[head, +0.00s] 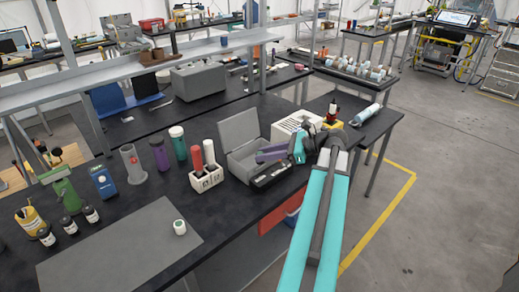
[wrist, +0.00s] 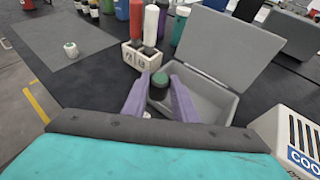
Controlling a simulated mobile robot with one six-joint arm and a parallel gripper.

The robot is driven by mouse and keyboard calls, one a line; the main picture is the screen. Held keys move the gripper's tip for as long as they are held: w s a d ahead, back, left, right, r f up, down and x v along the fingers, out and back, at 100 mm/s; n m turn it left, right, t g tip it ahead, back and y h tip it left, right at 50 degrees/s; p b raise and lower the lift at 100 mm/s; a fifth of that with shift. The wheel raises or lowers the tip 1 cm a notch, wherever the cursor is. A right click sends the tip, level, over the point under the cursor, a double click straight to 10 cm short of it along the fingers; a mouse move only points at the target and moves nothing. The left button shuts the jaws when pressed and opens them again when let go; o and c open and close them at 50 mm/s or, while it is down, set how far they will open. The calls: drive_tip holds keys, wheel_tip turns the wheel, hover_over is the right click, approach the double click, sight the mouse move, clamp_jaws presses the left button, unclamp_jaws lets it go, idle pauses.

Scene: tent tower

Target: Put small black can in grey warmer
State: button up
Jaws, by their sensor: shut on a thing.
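My gripper (wrist: 160,92) has two purple fingers shut on a small black can (wrist: 157,93) with a green top, upright between the fingertips in the wrist view. In the head view my gripper (head: 259,155) reaches in from the right over the grey warmer (head: 238,128), and I cannot make out the can there. The warmer is an open grey box with its lid raised; it also shows in the wrist view (wrist: 222,47). The can appears at the left part of its opening. Its height over the floor of the box cannot be told.
A white rack (head: 206,180) with red and white bottles stands just left of the warmer. A white vented cooler box (head: 292,126) is on the other side. A small white can with a green top (head: 180,227) sits on a grey mat (head: 120,250).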

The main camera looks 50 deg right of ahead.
drive_tip(key=w+d+p, duration=0.1)
drive_tip(key=w+d, duration=0.3)
drive_tip(key=w, duration=0.3)
drive_tip(key=shift+d+f+p, duration=0.35)
drive_tip(key=shift+f+p, duration=0.05)
drive_tip(key=shift+w, duration=0.1)
drive_tip(key=shift+f+p, duration=0.65)
drive_tip(key=shift+f, duration=1.1)
drive_tip(key=shift+f, duration=0.65)
drive_tip(key=o, duration=1)
drive_tip(key=shift+r, duration=0.1)
